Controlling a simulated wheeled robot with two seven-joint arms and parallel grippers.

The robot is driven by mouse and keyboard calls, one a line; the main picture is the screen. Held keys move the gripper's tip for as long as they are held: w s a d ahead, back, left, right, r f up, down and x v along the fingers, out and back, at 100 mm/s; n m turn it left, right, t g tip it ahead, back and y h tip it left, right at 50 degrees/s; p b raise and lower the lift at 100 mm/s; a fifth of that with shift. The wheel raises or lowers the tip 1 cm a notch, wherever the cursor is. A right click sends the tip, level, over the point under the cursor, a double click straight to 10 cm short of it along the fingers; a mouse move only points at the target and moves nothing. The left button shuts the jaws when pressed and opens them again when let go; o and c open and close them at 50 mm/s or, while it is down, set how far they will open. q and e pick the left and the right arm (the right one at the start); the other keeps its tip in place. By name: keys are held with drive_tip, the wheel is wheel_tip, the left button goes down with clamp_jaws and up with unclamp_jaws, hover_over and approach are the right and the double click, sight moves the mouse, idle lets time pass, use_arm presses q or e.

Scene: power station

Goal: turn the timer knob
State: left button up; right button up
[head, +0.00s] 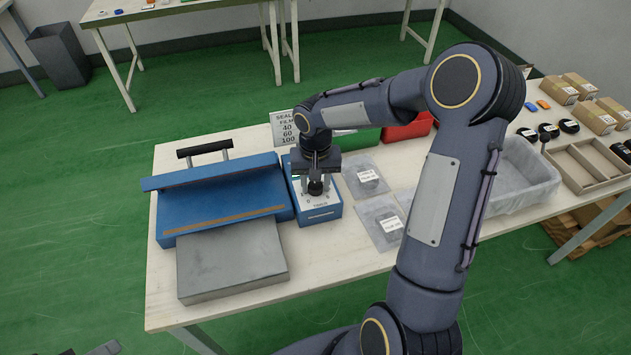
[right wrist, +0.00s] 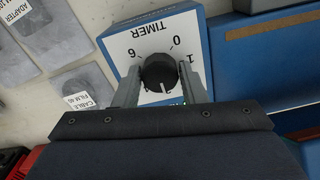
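The timer knob (right wrist: 159,73) is black and round, on the white dial face of a blue box (right wrist: 187,18) marked TIMER. In the head view the knob (head: 315,187) shows just below my right gripper (head: 317,184), on the blue timer box (head: 322,214). My right gripper points down over the box. In the right wrist view its two fingers (right wrist: 162,84) stand on either side of the knob, close to its sides. I cannot tell for sure whether both fingers touch it. My left gripper is not clearly in view; only a grey piece shows at the bottom left edge.
A blue sealer (head: 222,197) with a black handle and a grey plate (head: 231,260) lie left of the timer box. Bagged parts (head: 365,176) lie to its right. A sign (head: 285,127) stands behind. A clear bin (head: 520,172) and wooden tray (head: 588,166) are further right.

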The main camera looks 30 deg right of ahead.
drive_tip(key=c, duration=0.5)
drive_tip(key=shift+n, duration=0.3)
drive_tip(key=n, duration=0.4)
drive_tip(key=shift+n, duration=2.1)
drive_tip(key=o, duration=1)
